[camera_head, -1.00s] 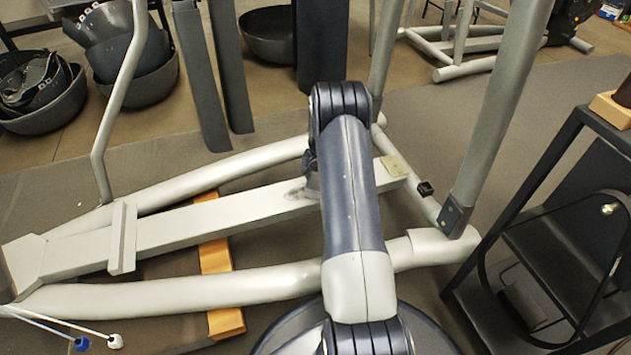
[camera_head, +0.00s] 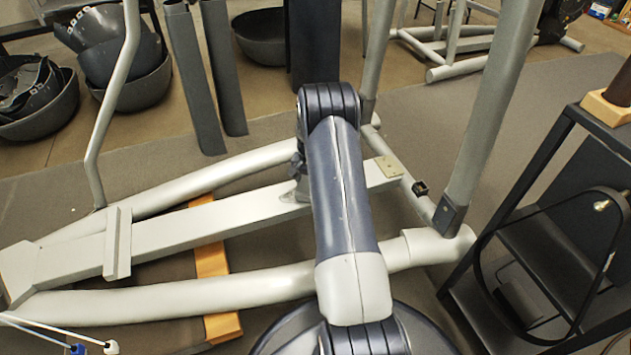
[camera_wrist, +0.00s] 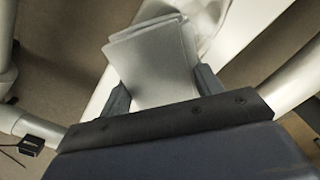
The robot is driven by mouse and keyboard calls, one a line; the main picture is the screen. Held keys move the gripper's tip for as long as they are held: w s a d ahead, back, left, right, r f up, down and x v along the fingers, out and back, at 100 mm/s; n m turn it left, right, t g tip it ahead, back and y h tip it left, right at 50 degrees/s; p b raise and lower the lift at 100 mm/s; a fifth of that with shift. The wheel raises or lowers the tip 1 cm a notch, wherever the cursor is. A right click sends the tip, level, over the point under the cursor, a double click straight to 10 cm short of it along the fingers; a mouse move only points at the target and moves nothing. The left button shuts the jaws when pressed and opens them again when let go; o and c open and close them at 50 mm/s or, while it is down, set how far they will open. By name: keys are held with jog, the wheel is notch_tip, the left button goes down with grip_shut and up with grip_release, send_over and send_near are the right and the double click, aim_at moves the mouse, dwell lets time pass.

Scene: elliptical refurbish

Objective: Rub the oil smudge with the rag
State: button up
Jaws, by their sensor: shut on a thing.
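My gripper (camera_wrist: 163,88) is shut on the rag (camera_wrist: 155,62), a folded light grey cloth that sticks out past the fingers in the wrist view. The rag is over or against the pale central beam (camera_wrist: 205,25); I cannot tell whether they touch. In the head view my arm hides most of the gripper and the rag. The beam (camera_head: 200,232) runs across the exercise machine's frame. A faint grey patch, perhaps the oil smudge (camera_head: 289,196), shows on the beam just left of my arm.
Pale tubes (camera_head: 180,300) flank the beam, and an upright post (camera_head: 485,120) stands to the right. An orange wooden block (camera_head: 211,262) lies under the frame. A black rack (camera_head: 560,130) stands at the right. Dark bowls (camera_head: 140,85) sit at the back left.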

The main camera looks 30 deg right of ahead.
aim_at(293, 196)
jog(key=shift+w+a+f, duration=0.1)
jog(key=shift+w+a, duration=0.05)
jog(key=shift+a, duration=0.85)
jog(key=shift+w+a+f, duration=0.1)
jog(key=shift+w+a, duration=0.1)
jog(key=shift+a, duration=0.8)
jog(key=shift+w+a, duration=0.15)
jog(key=shift+a, duration=0.85)
jog(key=shift+w+a+r, duration=0.1)
jog(key=shift+w+a, duration=0.1)
jog(key=shift+a, duration=0.7)
jog(key=shift+w+a+r, duration=0.1)
jog(key=shift+w+a, duration=0.1)
jog(key=shift+a, duration=0.65)
jog(key=shift+w+a, duration=0.2)
jog(key=shift+a, duration=0.7)
jog(key=shift+r, duration=0.1)
jog(key=shift+r+p, duration=2)
jog(key=shift+r, duration=0.95)
notch_tip(293, 196, up, 3)
jog(key=shift+p, duration=1)
